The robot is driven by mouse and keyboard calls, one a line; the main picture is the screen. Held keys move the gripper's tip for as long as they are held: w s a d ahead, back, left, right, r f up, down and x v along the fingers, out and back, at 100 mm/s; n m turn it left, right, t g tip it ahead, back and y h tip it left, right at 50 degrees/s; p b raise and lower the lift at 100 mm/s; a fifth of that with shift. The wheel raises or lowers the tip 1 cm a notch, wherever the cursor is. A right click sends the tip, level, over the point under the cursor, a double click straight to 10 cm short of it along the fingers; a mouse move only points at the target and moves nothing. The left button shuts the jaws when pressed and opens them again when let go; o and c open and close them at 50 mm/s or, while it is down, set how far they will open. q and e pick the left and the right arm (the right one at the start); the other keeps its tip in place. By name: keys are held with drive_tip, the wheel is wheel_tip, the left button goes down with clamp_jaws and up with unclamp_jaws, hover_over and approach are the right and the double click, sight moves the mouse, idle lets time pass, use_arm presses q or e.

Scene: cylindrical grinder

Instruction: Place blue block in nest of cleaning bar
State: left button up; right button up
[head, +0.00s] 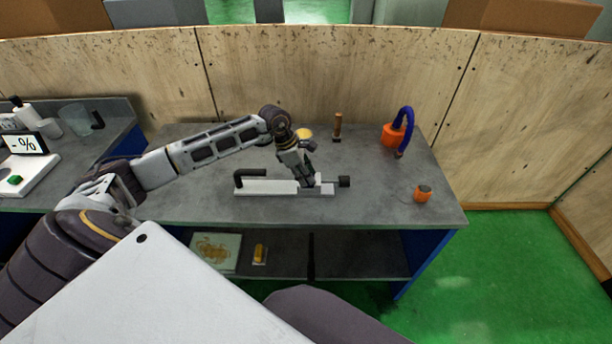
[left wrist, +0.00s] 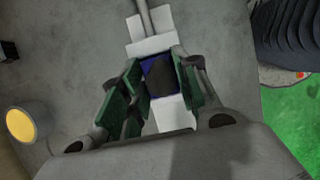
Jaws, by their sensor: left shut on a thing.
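The cleaning bar (head: 262,187) is a long white bar lying on the grey workbench, with a bent black handle at its left end and a black knob at its right. My left gripper (head: 313,186) is over the right part of the bar. In the left wrist view the gripper (left wrist: 157,85) is shut on the blue block (left wrist: 159,78), dark on its face with blue edges, between green finger pads. The white bar (left wrist: 152,45) passes beneath the block. The nest is hidden, and I cannot tell whether block and bar touch. My right gripper is not in view.
On the workbench (head: 400,200) stand a yellow-topped cup (head: 304,133) behind my wrist, a brown-handled tool (head: 338,127), an orange base with a blue hose (head: 392,134) and a small orange item (head: 422,194). A scale (head: 28,170) is at the far left.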

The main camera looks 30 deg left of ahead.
use_arm(q)
drive_tip(key=shift+f, duration=0.15)
drive_tip(key=o, duration=1.1)
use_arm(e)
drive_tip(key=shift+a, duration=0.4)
use_arm(q)
drive_tip(key=shift+r, duration=0.25)
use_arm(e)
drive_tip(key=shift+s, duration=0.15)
use_arm(q)
drive_tip(key=b+v, duration=0.1)
drive_tip(key=v, duration=1.1)
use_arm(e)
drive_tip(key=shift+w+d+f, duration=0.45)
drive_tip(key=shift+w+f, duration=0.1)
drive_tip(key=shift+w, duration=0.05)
